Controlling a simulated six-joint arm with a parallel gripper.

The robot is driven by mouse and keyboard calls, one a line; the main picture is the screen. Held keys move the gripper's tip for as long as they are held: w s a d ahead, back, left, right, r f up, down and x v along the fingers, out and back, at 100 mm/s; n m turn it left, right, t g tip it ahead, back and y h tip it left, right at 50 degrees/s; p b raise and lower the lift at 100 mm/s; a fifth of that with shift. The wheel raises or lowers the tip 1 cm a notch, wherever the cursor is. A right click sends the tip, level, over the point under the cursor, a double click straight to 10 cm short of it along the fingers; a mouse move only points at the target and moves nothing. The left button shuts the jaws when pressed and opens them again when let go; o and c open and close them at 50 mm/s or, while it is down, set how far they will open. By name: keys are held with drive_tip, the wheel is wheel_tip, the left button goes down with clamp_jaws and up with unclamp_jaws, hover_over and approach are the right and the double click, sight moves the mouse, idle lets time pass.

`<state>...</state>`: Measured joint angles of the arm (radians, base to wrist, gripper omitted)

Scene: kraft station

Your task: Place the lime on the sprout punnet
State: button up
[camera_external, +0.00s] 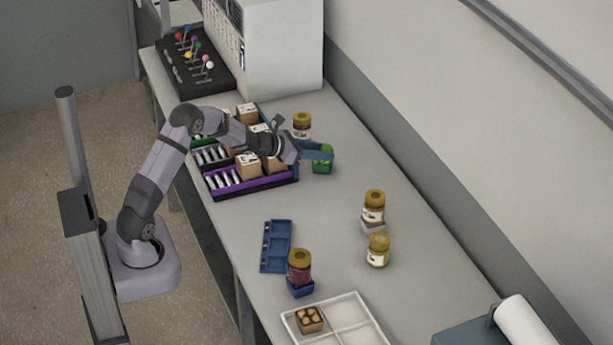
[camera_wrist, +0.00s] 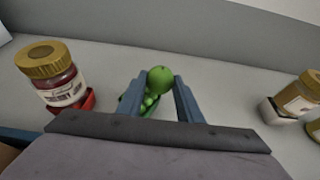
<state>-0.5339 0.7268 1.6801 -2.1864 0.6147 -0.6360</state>
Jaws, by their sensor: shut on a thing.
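The round green lime (camera_wrist: 160,76) is between the two blue fingers of my gripper (camera_wrist: 160,83), which is shut on it. The lime also shows at the fingertips in the external view (camera_external: 327,148). The green sprout punnet (camera_external: 322,168) stands on the table right under the fingers. In the wrist view, light green sprouts (camera_wrist: 150,101) show just below the lime, partly between the fingers. I cannot tell whether the lime touches the sprouts.
A gold-lidded jar (camera_external: 302,125) on a red base stands close behind the punnet. Crates with boxes (camera_external: 262,183) lie to the left under my arm. More jars (camera_external: 373,206), a blue tray (camera_external: 276,246) and a white tray (camera_external: 292,324) are nearer.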

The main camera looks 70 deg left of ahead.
drive_tip(key=shift+f, duration=1)
drive_tip(key=shift+f, duration=0.15)
drive_tip(key=o, duration=1)
drive_tip(key=shift+o, duration=0.2)
drive_tip(key=shift+r, duration=0.2)
drive_tip(key=shift+s+a+r, duration=0.1)
drive_tip(key=shift+s+r, duration=0.05)
drive_tip(key=shift+s, duration=0.35)
drive_tip(key=b+v, duration=0.2)
drive_tip(key=v, duration=0.9)
drive_tip(key=shift+w, duration=0.1)
